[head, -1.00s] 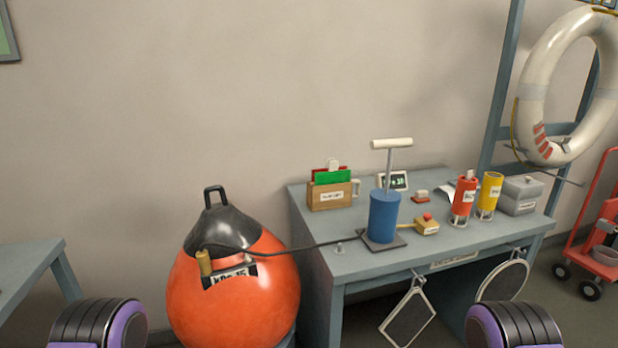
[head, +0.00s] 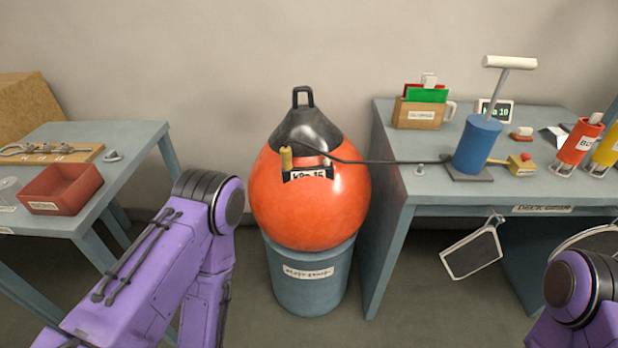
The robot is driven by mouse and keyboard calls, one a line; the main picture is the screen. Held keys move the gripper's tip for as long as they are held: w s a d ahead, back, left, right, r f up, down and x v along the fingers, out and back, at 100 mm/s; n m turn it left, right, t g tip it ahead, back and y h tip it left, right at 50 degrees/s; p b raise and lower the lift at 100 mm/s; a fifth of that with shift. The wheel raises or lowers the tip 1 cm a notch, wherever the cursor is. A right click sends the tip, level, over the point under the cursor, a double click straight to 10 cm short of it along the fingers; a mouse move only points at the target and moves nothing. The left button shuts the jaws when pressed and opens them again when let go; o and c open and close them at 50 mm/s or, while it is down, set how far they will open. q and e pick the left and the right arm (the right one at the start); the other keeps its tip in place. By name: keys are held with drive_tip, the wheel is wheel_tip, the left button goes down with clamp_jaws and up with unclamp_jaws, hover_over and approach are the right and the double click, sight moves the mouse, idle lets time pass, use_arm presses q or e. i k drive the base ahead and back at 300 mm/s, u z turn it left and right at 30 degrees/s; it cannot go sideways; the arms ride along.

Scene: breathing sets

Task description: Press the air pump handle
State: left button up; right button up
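The air pump is a blue cylinder (head: 477,146) on a dark base plate, standing on the right-hand table. Its white T-shaped handle (head: 510,62) is raised on a grey rod well above the cylinder. A black hose (head: 390,162) runs from the pump to the large orange buoy (head: 312,205), which has a black top with a loop. A small gauge label on the buoy appears to read "kPa 15". My purple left arm shows at lower left and my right arm at the lower right edge. Neither gripper is in view, and nothing of mine touches the pump.
The buoy sits on a blue-grey round stand (head: 308,278) between two tables. The right table (head: 405,215) also holds a wooden card box (head: 420,112), a small display (head: 494,111), and red and yellow cylinders. The left table holds a red tray (head: 62,188).

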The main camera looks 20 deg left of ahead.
sight(507, 63)
drive_tip(key=z, duration=0.5)
drive_tip(key=k, duration=0.6)
drive_tip(key=z, duration=1)
drive_tip(key=i, duration=0.85)
drive_tip(key=u, duration=0.7)
drive_tip(key=i, duration=0.55)
drive_tip(key=u, duration=0.65)
